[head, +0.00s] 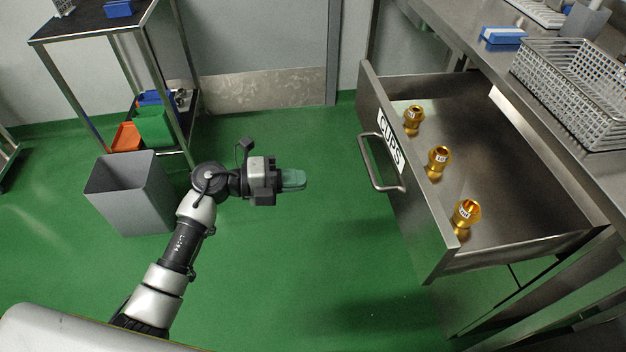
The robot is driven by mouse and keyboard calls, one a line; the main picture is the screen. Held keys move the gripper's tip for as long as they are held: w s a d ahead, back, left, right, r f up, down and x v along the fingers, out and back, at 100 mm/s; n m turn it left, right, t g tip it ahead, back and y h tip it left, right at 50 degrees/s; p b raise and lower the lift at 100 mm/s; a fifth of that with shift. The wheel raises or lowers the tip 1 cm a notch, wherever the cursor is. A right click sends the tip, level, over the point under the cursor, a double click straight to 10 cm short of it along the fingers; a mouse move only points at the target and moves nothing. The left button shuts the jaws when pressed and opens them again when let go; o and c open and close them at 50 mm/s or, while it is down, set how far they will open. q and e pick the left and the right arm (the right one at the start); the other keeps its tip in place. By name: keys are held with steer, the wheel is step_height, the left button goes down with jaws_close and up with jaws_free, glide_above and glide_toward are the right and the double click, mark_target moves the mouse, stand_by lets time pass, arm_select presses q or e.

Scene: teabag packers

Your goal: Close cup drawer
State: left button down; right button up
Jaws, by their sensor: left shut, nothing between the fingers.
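The cup drawer (430,235) stands pulled out of the steel counter on the right. Its front carries a white label reading "CUPS" and a metal bar handle (371,170) that faces left. Three gold cups stand inside near the front: one at the back (413,120), one in the middle (438,161) and one nearest me (465,216). My left gripper (296,180) is shut and empty. It points right and hangs over the green floor, apart from the handle and to its left. My right gripper is out of view.
A grey bin (130,197) and a shelf rack (95,22) stand at the left. The green floor between the gripper and the drawer is clear.

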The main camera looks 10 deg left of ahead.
arm_select(q)
steer(key=r+x, duration=0.1)
steer(key=x, duration=1.1)
steer(key=shift+d, duration=0.25)
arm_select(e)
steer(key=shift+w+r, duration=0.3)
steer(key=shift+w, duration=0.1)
arm_select(q)
steer(key=shift+r, duration=0.1)
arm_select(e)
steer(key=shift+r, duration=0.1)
